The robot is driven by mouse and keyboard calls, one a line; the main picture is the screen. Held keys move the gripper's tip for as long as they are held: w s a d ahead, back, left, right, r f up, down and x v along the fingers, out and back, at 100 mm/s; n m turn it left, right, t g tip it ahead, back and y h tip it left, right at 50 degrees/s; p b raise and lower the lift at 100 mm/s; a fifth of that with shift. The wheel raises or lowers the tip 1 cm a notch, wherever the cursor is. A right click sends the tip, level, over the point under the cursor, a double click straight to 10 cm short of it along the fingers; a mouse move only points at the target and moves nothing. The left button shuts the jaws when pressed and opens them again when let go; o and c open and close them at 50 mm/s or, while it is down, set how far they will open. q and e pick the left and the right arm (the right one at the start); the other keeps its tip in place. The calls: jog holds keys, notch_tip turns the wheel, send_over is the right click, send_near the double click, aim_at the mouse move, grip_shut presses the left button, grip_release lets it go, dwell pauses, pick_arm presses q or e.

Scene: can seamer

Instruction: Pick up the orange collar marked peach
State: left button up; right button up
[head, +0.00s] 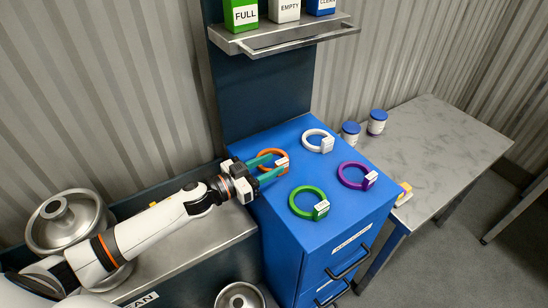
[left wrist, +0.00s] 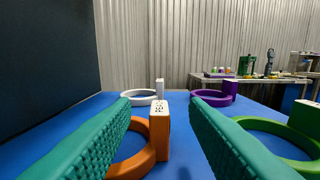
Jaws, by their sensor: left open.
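The orange collar (head: 267,153) lies on the blue cabinet top (head: 321,226), at its back left corner. Its tag block, orange with a white face, stands on the ring's right side in the head view. In the left wrist view the orange collar (left wrist: 135,165) and its upright tag (left wrist: 159,132) show between the fingers. In the left wrist view the left finger hides part of the ring. My right gripper is not in view.
A white collar (head: 308,140), a purple collar (head: 345,182) and a green collar (head: 296,208) share the cabinet top. A shelf (head: 290,38) with labelled boxes is above at the back. A grey table (head: 437,150) with two blue-lidded jars stands right.

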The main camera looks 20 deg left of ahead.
pick_arm(q)
jog(key=shift+f+p+x, duration=0.1)
jog(key=shift+p+x, duration=0.25)
jog(key=shift+x, duration=1.2)
jog(key=shift+f+p+x, duration=0.15)
jog(key=shift+p+x, duration=0.15)
jog(key=shift+x, duration=1.25)
grip_shut()
